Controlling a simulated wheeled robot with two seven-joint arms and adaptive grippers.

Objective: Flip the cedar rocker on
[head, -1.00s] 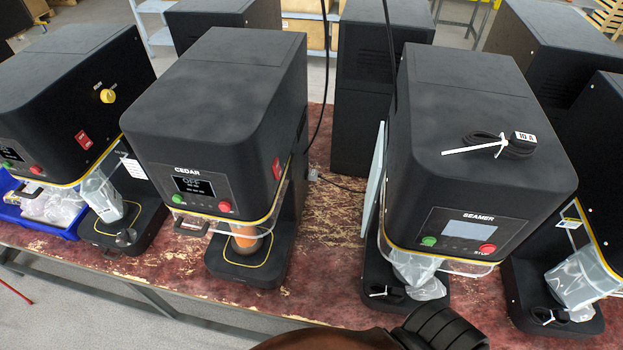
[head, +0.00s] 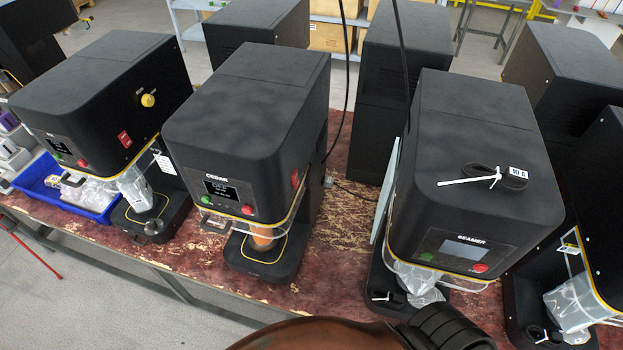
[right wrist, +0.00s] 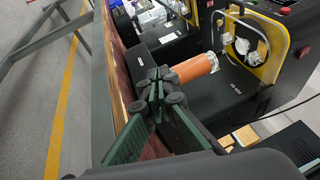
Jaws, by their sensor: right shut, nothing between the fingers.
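The black CEDAR seamer (head: 245,110) stands left of centre in the head view. Its small red rocker (head: 295,178) is on its right side face, near the front, seen at a steep angle; its position cannot be read. The CEDAR front has a lit display (head: 221,190), a green button and a red button. An orange can (head: 263,238) stands below its head, behind the clear guard. In the right wrist view my right gripper (right wrist: 158,88) is shut and empty, its tips appearing beside an orange can (right wrist: 195,68). My left gripper is not in view.
Worn red bench (head: 335,220) shows between CEDAR and SEAMER; a black cable hangs behind.

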